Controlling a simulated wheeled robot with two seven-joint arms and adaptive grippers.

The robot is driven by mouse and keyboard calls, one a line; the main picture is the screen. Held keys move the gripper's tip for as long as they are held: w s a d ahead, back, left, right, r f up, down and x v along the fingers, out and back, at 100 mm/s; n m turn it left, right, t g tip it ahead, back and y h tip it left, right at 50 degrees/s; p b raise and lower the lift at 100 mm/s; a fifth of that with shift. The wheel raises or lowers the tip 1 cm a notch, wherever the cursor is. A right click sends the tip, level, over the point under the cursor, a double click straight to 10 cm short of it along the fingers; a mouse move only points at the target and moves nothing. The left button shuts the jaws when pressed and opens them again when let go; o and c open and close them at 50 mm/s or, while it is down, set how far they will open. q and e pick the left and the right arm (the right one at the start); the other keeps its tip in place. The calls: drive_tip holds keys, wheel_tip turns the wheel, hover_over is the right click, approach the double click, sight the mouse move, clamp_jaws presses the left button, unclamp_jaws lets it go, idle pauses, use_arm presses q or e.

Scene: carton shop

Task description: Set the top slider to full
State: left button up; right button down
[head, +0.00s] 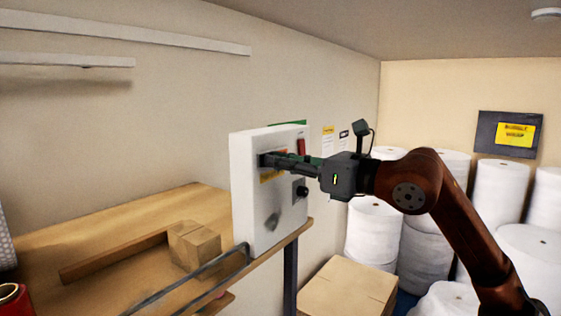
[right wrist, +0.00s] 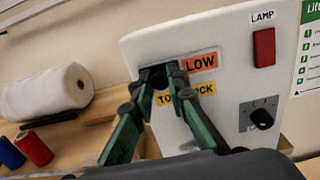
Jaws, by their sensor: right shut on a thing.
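A white control panel (head: 250,215) stands upright at the bench edge, and it fills the middle of the right wrist view (right wrist: 150,48). My right gripper (head: 268,160) reaches in from the right against the panel's upper front. In the right wrist view my right gripper (right wrist: 163,72) is shut on a dark slider knob (right wrist: 158,78) beside the orange LOW label (right wrist: 199,63). The fingers hide most of the slider and its track, so its setting cannot be read. My left gripper is not in view.
A red switch under LAMP (right wrist: 264,47) and a black rotary knob (right wrist: 262,118) sit right of the slider. A partly covered yellow label (right wrist: 182,92) is below. A small carton (head: 193,246) lies on the bench. A grey bent tube (head: 200,268) runs before the panel.

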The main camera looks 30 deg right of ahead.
drive_tip(key=d, duration=0.1)
drive_tip(key=w+d, duration=0.1)
drive_tip(key=d, duration=0.1)
drive_tip(key=w+d, duration=0.1)
drive_tip(key=d, duration=0.1)
drive_tip(key=shift+d+r, duration=0.1)
drive_tip(key=c, duration=1.9)
unclamp_jaws()
drive_tip(key=shift+w+d, duration=0.1)
drive_tip(key=shift+d, duration=0.1)
drive_tip(key=shift+a, duration=0.1)
